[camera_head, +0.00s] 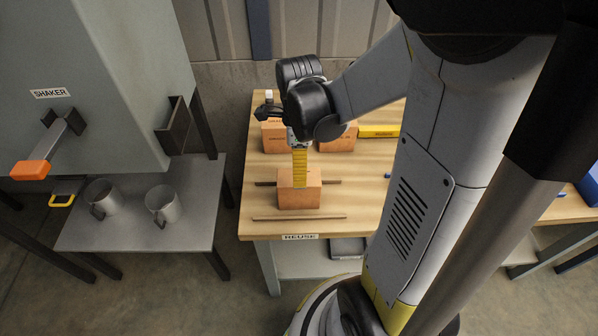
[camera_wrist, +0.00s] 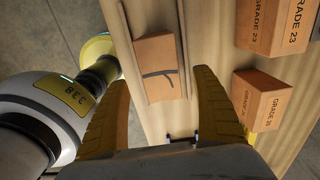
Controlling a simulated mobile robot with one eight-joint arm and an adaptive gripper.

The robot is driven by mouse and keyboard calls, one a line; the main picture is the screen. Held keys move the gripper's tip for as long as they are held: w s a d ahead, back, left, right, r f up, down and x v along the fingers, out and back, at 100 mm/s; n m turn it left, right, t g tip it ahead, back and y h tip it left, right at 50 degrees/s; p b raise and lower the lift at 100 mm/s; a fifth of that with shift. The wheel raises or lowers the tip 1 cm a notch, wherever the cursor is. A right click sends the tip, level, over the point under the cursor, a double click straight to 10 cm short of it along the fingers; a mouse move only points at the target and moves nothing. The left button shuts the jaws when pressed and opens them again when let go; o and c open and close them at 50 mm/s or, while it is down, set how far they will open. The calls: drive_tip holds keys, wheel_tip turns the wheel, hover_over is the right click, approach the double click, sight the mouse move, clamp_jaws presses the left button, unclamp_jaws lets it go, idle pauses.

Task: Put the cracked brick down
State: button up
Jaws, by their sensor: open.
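The cracked brick (camera_head: 300,195) is orange-brown and rests on the wooden table marked REUSE (camera_head: 257,226), near its front edge. In the wrist view a dark branching crack shows on the face of the brick (camera_wrist: 155,52). My gripper (camera_head: 300,180) points down at the brick, its yellow fingers reaching its top in the head view. In the wrist view the gripper (camera_wrist: 162,78) is open, one finger to each side of the brick in the picture, with gaps between. Whether a finger touches the brick is hard to tell.
Two thin wooden strips lie on the table, one in front of the brick (camera_head: 298,217) and one at its back (camera_head: 331,182). Bricks marked GRADE (camera_wrist: 278,22) (camera_wrist: 261,98) stand farther back. A grey shelf with two mugs (camera_head: 163,204) and the SHAKER machine (camera_head: 95,85) stand left.

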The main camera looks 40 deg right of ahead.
drive_tip(key=shift+r, duration=0.95)
drive_tip(key=s+a+r+n+t, duration=0.3)
drive_tip(key=a+r+n+t, duration=0.4)
drive_tip(key=n, duration=1.7)
drive_tip(key=a+r, duration=0.4)
drive_tip(key=shift+s+a+r+n, duration=0.25)
drive_tip(key=shift+s+r+n, duration=0.1)
drive_tip(key=shift+s+n, duration=0.05)
